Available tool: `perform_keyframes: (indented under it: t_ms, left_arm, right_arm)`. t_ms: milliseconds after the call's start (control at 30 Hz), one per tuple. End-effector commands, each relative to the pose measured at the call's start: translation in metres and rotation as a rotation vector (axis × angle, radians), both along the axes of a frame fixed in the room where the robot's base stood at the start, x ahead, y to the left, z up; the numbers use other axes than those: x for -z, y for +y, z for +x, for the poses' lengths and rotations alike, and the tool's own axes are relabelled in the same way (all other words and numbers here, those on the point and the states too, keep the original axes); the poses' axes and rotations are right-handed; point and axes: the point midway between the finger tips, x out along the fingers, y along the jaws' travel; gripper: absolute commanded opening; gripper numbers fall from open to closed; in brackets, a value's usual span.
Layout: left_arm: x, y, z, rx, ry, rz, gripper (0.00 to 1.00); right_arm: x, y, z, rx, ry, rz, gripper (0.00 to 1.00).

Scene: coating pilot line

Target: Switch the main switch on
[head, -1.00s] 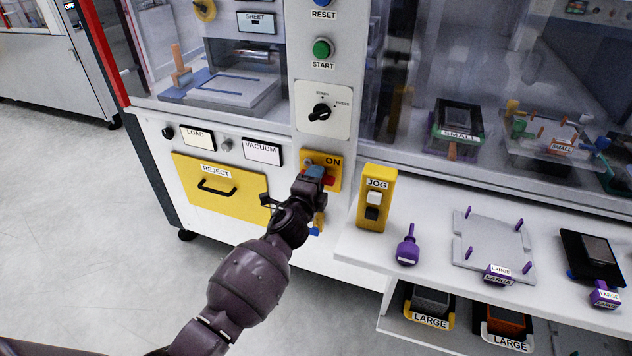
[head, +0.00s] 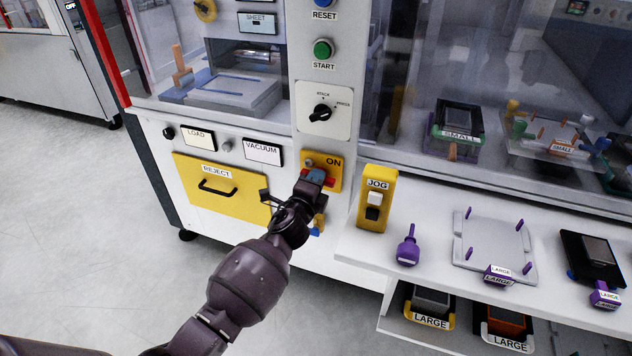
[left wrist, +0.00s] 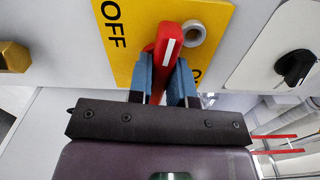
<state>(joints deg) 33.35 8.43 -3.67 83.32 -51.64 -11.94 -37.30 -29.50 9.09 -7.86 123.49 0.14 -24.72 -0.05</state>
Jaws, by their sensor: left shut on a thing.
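The main switch is a yellow plate (head: 335,172) with an ON label at its upper right in the head view. In the left wrist view the plate (left wrist: 140,25) shows OFF on the left, and a mostly hidden label lies behind the right finger. Its red handle (left wrist: 170,38), with a white line, lies between the two blue fingers of my left gripper (left wrist: 163,82). My left gripper (head: 316,176) is shut on the handle and hides much of it in the head view. My right gripper is not in view.
A yellow JOG box (head: 377,200) stands close right of the switch on the white shelf. A yellow REJECT drawer (head: 222,190) is to the left. A black selector knob (head: 321,113) sits above.

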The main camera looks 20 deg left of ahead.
Motion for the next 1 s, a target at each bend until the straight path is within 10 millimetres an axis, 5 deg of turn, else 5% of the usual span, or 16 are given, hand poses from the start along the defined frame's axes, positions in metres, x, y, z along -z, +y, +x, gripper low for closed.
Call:
perform_keyframes:
  t_ms: [300,767,1000]
  left_arm:
    - [-0.003,0.000,0.000,-0.001,-0.023,0.605,0.00]
    - [-0.001,0.000,0.000,0.001,-0.024,0.696,0.00]
    - [-0.004,0.000,0.000,0.000,-0.036,0.961,0.00]
  right_arm:
    - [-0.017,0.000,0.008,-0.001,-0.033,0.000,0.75]
    - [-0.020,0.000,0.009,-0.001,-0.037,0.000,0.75]
    - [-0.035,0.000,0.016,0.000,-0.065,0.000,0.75]
